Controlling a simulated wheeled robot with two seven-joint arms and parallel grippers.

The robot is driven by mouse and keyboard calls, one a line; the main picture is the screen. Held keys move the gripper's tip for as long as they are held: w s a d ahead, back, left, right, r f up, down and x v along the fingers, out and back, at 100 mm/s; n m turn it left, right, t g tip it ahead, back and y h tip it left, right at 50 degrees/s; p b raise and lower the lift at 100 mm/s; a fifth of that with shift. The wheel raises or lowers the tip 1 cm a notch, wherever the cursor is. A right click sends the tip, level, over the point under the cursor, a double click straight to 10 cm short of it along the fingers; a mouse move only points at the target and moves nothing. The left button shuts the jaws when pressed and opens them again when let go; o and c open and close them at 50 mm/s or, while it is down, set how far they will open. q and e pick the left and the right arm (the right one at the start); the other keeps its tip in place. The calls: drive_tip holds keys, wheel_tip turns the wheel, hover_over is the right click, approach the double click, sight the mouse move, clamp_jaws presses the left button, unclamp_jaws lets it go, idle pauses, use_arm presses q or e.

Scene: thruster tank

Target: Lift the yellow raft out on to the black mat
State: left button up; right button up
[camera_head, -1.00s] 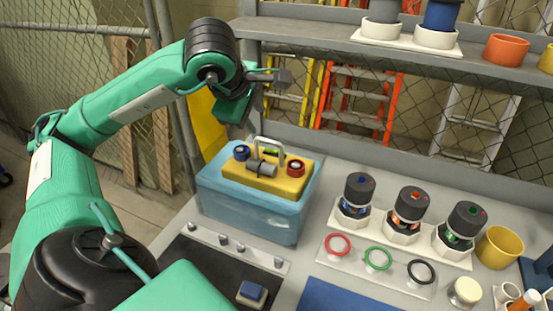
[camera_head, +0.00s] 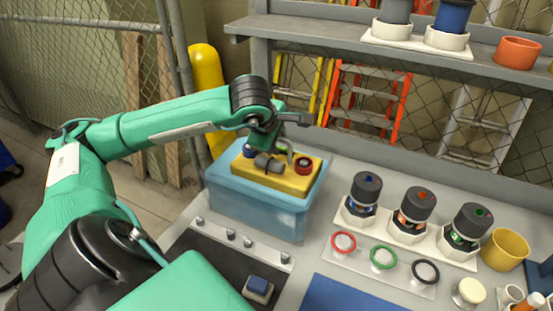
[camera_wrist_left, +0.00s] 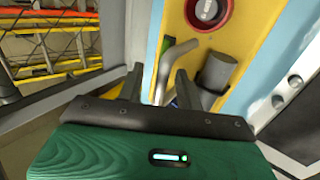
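The yellow raft (camera_head: 288,181) sits at the top of the blue tank (camera_head: 258,212). It carries a grey cylinder (camera_head: 268,163), a blue-ringed part, a red-ringed part (camera_head: 303,165) and a pale bent handle (camera_head: 290,150). My left gripper (camera_head: 277,150) is low over the raft at the handle. In the left wrist view its two fingers (camera_wrist_left: 157,88) are apart, with the handle (camera_wrist_left: 178,52) showing between and just beyond them; contact cannot be told. The black mat (camera_head: 215,262) lies in front of the tank, partly hidden by my arm. My right gripper is out of view.
Thruster units (camera_head: 366,190) stand right of the tank, behind coloured rings (camera_head: 383,256). A shelf (camera_head: 400,55) runs behind, above.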

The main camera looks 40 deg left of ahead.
use_arm(q)
drive_tip(key=shift+w+a+f, duration=0.1)
drive_tip(key=shift+w+f, duration=0.1)
drive_tip(key=shift+f, duration=0.15)
drive_tip(key=shift+w+f, duration=0.1)
clamp_jaws()
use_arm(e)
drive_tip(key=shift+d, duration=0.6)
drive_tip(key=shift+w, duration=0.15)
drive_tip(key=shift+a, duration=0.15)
